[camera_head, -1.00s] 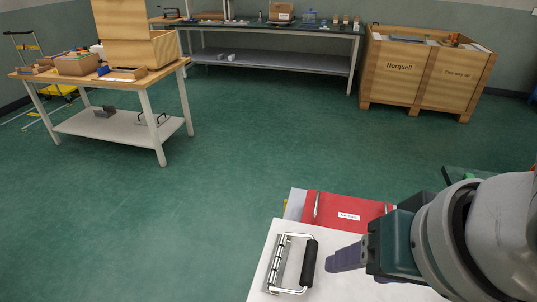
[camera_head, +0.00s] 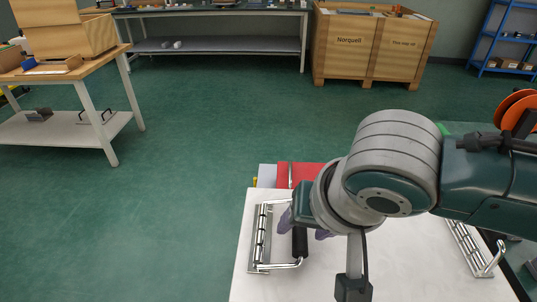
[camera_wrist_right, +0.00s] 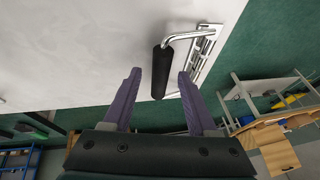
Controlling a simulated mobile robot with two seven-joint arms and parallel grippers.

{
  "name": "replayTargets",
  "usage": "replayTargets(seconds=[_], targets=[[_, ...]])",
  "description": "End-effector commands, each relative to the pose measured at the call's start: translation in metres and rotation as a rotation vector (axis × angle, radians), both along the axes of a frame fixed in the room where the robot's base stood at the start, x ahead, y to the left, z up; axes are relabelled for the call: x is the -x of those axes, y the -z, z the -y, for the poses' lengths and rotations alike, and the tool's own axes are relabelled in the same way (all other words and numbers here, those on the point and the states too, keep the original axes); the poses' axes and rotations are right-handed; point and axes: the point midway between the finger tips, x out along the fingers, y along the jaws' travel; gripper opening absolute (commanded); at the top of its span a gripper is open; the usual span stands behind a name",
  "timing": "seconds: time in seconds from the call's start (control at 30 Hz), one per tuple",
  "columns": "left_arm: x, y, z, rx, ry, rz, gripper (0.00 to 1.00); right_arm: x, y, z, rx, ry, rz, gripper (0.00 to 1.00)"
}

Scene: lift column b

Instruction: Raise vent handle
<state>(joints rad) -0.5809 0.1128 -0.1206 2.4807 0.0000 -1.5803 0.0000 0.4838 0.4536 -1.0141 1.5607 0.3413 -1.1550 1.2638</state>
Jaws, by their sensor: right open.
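The vent handle, a black grip (camera_head: 300,243) on a chrome bracket (camera_head: 260,240), stands at the left side of a white panel (camera_head: 400,275) in the head view. My right gripper (camera_head: 303,228) is over this grip, open, with a purple finger on either side of it. In the right wrist view the black grip (camera_wrist_right: 161,75) lies between the two open fingers (camera_wrist_right: 159,75), with visible gaps on both sides. My right wrist hides part of the handle in the head view. My left gripper is not in view.
A second chrome handle (camera_head: 470,246) is at the panel's right side. A red surface (camera_head: 284,176) shows behind the panel. A table (camera_head: 110,62) at the left, a workbench (camera_head: 215,12) and a wooden crate (camera_head: 340,60) stand farther back. Green floor between them is clear.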

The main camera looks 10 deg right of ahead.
Motion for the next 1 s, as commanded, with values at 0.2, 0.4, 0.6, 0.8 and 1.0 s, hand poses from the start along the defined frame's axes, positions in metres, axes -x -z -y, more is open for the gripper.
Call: replayTargets(seconds=[0.2,0.4,0.6,0.8,1.0], targets=[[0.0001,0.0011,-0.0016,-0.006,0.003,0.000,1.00,-0.0013,0.0030,-0.0003,0.000,-0.001,-0.001,0.58],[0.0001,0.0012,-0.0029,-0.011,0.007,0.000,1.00,-0.0011,0.0029,-0.0003,0.000,-0.001,-0.001,0.47],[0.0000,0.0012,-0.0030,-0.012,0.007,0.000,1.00,-0.0011,0.0028,-0.0002,0.000,-0.001,-0.001,0.24],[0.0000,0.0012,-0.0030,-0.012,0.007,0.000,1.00,-0.0011,0.0028,-0.0002,0.000,-0.001,-0.001,0.02],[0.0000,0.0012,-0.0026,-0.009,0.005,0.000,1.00,-0.0010,0.0028,-0.0001,0.000,-0.001,-0.001,0.00]])
